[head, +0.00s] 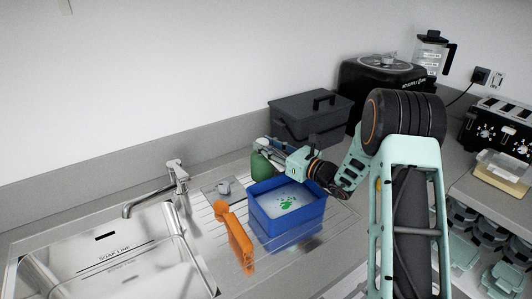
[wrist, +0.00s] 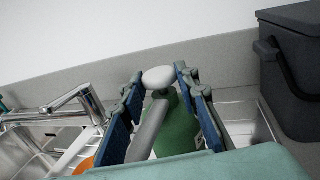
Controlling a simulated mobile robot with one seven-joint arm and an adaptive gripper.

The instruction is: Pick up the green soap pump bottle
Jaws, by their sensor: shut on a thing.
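The green soap pump bottle (head: 262,166) stands on the drainboard behind the blue tub, its upper part partly hidden by my gripper (head: 266,147). In the wrist view the green bottle (wrist: 180,133) is between the two blue-padded fingers of my gripper (wrist: 158,82). Its pale pump head (wrist: 157,76) shows between the fingertips, and a grey part runs down in front of the green body. My gripper is shut on the bottle.
The blue tub (head: 255,221) is right in front of the bottle, with an orange bottle (head: 239,243) beside it. The sink with its tap (head: 176,177) is at left. A dark lidded bin (head: 303,122) stands close behind at right.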

